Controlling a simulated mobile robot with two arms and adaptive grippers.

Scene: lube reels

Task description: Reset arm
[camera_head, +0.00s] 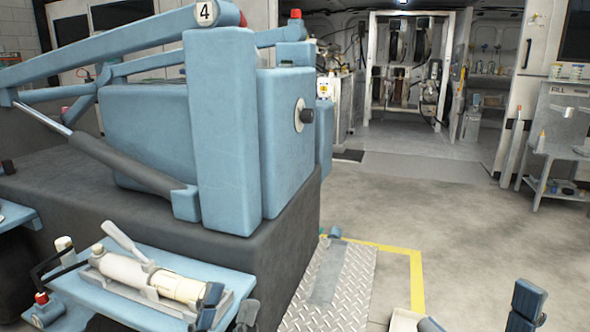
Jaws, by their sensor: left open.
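My left gripper (480,306) shows at the bottom right edge, cut off by the frame. Its dark blue fingers stand wide apart, with only floor between them. A blue machine arm (125,46) with a label "4" and a red cap at its end runs across the upper left. It rests over a tall blue machine (225,130), and a dark gas strut (125,158) slopes below it. No object is in the left gripper's jaws.
A blue shelf (130,312) at the lower left holds a cream cylinder (125,270) in a bracket. A checker-plate step (335,290) lies beside the machine. Open floor (465,225) leads to the hose reels (408,60). A grey stand (560,130) is at right.

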